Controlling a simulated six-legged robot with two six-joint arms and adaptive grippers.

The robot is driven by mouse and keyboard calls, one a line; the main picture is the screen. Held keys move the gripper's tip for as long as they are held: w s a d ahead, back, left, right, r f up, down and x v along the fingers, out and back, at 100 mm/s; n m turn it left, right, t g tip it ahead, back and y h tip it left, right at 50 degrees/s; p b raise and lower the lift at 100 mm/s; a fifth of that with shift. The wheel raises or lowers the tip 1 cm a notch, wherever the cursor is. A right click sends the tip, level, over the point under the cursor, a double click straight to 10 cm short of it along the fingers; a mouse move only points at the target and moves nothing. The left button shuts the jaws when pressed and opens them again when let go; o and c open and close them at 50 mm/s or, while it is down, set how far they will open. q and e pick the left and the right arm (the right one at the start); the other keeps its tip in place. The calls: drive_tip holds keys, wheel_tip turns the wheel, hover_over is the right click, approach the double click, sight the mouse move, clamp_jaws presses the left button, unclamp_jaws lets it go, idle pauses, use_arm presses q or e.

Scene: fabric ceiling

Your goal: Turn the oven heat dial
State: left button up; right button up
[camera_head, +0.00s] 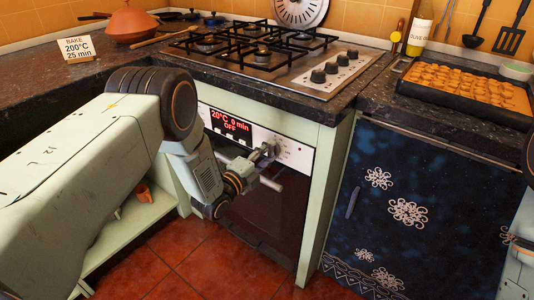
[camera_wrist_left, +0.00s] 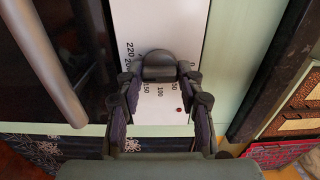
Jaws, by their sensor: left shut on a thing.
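The oven's white control panel (camera_head: 296,153) has a red-lit display (camera_head: 231,121) reading 20°C, 0 min, OFF. My left gripper (camera_head: 266,154) is at the panel, right of the display, shut on the heat dial. In the left wrist view the dark, rounded heat dial (camera_wrist_left: 158,66) sits between the fingers of the left gripper (camera_wrist_left: 160,82). Temperature numbers such as 50, 100 and 220 are printed around it, with a small red dot below. Part of what seems to be my right gripper (camera_head: 517,243) shows at the right edge; its jaws are unclear.
The oven door handle (camera_wrist_left: 48,62) runs close beside the left gripper. Above are the gas hob (camera_head: 262,52) and its knobs (camera_head: 331,66). A sign (camera_head: 77,48) reads BAKE 200°C 25 min. A filled baking tray (camera_head: 465,90) stands on the right counter.

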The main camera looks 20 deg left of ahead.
idle(0.4)
use_arm(q)
drive_tip(key=o, duration=1.2)
drive_tip(key=shift+c, duration=0.2)
drive_tip(key=shift+s, duration=0.1)
drive_tip(key=v, duration=1.2)
